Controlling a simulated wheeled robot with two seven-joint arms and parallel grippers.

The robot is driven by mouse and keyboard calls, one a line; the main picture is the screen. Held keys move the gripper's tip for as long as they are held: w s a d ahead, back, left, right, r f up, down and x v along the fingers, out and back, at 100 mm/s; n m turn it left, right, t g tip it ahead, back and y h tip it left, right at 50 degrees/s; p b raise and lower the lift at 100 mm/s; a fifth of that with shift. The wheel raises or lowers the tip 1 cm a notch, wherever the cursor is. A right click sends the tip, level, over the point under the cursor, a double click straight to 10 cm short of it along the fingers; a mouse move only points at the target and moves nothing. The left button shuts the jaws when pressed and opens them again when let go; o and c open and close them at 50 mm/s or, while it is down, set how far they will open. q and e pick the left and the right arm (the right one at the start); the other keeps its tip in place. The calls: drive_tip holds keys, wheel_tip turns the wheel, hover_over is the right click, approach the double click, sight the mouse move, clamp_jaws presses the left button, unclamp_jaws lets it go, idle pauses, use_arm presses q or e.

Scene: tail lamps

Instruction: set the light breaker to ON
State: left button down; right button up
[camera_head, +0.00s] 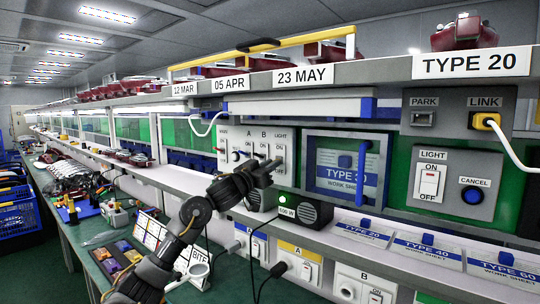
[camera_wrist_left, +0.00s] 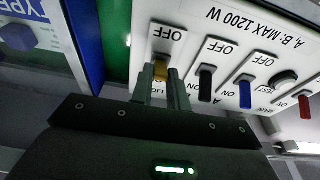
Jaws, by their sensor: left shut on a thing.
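The white breaker panel (camera_head: 285,139) is on the shelf front in the head view, with levers marked A, B and LIGHT. In the left wrist view the panel (camera_wrist_left: 185,12) appears upside down. The yellow light lever (camera_wrist_left: 161,73) is by an OFF label, between the fingertips of my left gripper (camera_wrist_left: 161,83), which is shut on it. The lever's lower part and its ON mark are hidden by the fingers, so I cannot tell its exact setting. In the head view my left gripper (camera_head: 271,167) is in front of the panel's right part. My right gripper is not in view.
Black (camera_wrist_left: 206,84), blue (camera_wrist_left: 246,92) and red (camera_wrist_left: 306,104) levers sit close beside the light lever. A dark speaker-like box (camera_head: 303,210) stands below the panel. A separate LIGHT rocker switch (camera_head: 430,182) and a blue CANCEL button (camera_head: 472,195) are farther right.

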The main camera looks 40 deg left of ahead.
use_arm(q)
wheel_tip(320, 180, up, 3)
drive_tip(key=g+p, duration=0.3)
drive_tip(key=p, duration=0.5)
drive_tip(key=shift+f, duration=0.15)
drive_tip(key=shift+g+p, duration=0.4)
drive_tip(key=shift+g, duration=0.6)
drive_tip(key=shift+w+r+g, duration=0.15)
drive_tip(key=shift+r+g, duration=0.05)
drive_tip(key=shift+g, duration=0.5)
drive_tip(key=shift+w+r+g, duration=0.1)
drive_tip(key=shift+r+g, duration=0.1)
drive_tip(key=shift+g, duration=0.5)
drive_tip(key=c, duration=1.4)
unclamp_jaws()
drive_tip(key=shift+w+f, duration=0.1)
drive_tip(key=shift+o, duration=0.2)
drive_tip(key=shift+s+a+r, duration=0.1)
drive_tip(key=shift+s+r, duration=0.25)
drive_tip(key=shift+s, duration=0.05)
drive_tip(key=v, duration=0.9)
drive_tip(key=shift+s+r, duration=0.25)
